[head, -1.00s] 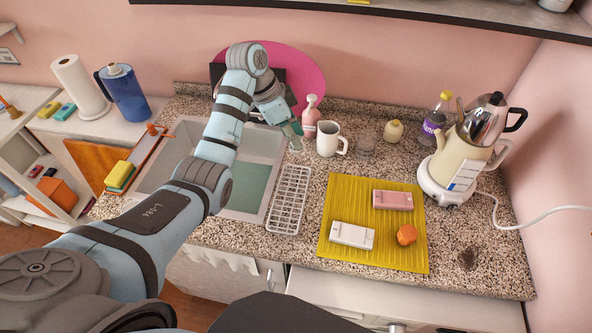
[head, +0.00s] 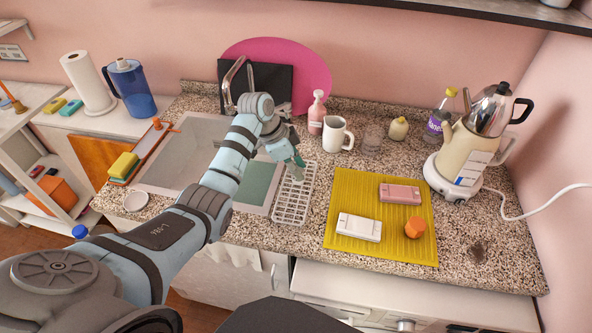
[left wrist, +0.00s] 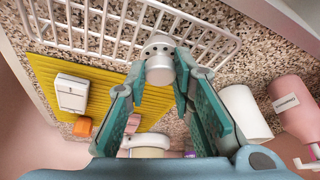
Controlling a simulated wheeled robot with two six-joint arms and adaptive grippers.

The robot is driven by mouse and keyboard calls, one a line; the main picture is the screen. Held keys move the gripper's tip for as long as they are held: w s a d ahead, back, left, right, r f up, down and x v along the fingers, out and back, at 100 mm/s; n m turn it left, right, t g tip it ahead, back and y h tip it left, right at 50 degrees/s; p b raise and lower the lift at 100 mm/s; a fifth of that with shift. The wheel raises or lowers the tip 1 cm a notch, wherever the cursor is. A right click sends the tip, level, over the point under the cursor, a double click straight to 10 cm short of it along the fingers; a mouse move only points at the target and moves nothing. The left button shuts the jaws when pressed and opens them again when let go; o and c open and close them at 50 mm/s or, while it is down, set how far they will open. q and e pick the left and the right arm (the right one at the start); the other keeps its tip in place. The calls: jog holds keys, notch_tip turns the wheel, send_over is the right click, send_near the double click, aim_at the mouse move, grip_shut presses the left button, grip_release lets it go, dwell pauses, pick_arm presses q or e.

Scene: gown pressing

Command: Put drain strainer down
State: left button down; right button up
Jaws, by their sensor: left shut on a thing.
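The drain strainer (left wrist: 159,62) is a small pale grey cylinder with small holes in its end. In the left wrist view it sits between the fingertips of my left gripper (left wrist: 155,85), which is shut on it. In the head view my left gripper (head: 297,168) is over the white wire rack (head: 291,204), near its back end. The strainer is not clearly seen there. The rack also shows in the left wrist view (left wrist: 215,42), beyond the fingertips. I cannot tell how high the strainer is above the rack or counter. My right gripper is not in view.
The sink (head: 180,158) lies left of the rack. A yellow mat (head: 350,190) with two small boxes and an orange object lies to its right. A white mug (head: 336,134) and pink dispenser (head: 316,113) stand behind. A kettle (head: 460,155) stands farther right.

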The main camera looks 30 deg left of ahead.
pick_arm(q)
jog(key=shift+f, duration=0.15)
jog(key=c, duration=1.4)
grip_release()
jog(key=shift+w+f, duration=0.1)
jog(key=shift+w, duration=0.15)
jog(key=shift+s+r, duration=0.1)
jog(key=shift+r, duration=0.2)
jog(key=v, duration=1.2)
jog(key=shift+p, duration=0.3)
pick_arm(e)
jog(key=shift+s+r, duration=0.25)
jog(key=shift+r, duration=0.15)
